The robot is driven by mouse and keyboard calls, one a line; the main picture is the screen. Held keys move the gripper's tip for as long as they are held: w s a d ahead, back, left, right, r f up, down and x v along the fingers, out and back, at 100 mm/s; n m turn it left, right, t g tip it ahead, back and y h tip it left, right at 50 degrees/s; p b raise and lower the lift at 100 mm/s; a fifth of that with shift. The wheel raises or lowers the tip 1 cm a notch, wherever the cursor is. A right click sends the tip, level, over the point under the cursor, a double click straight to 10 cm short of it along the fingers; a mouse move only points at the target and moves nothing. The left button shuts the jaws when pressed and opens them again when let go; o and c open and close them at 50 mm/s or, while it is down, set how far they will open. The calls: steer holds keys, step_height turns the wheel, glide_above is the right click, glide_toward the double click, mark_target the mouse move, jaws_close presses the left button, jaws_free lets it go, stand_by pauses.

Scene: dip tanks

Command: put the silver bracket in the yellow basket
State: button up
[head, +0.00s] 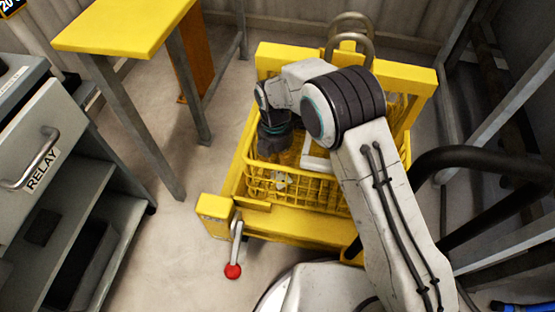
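The yellow basket (270,192) is a wire-mesh basket on a yellow cart frame at the middle of the head view. My arm reaches over it from the right. My gripper (277,150) points down inside the basket at its left side; its fingertips are hidden, so I cannot tell whether it is open or shut. A pale angular piece (316,161) shows in the basket right of my gripper, partly behind my arm. A small greyish thing shows low behind the front mesh. I cannot tell which of these, if either, is the silver bracket.
A yellow-topped table (122,27) stands at the upper left. A grey cabinet with a drawer marked RELAY (42,171) is at the left. A red-knobbed lever (233,270) sticks out at the cart's front. Grey metal posts and a black tube crowd the right. Floor is clear left of the cart.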

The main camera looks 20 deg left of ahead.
step_height(320, 180, up, 13)
steer(key=p, duration=0.9)
steer(key=shift+w+a+p, duration=0.35)
steer(key=shift+a, duration=0.1)
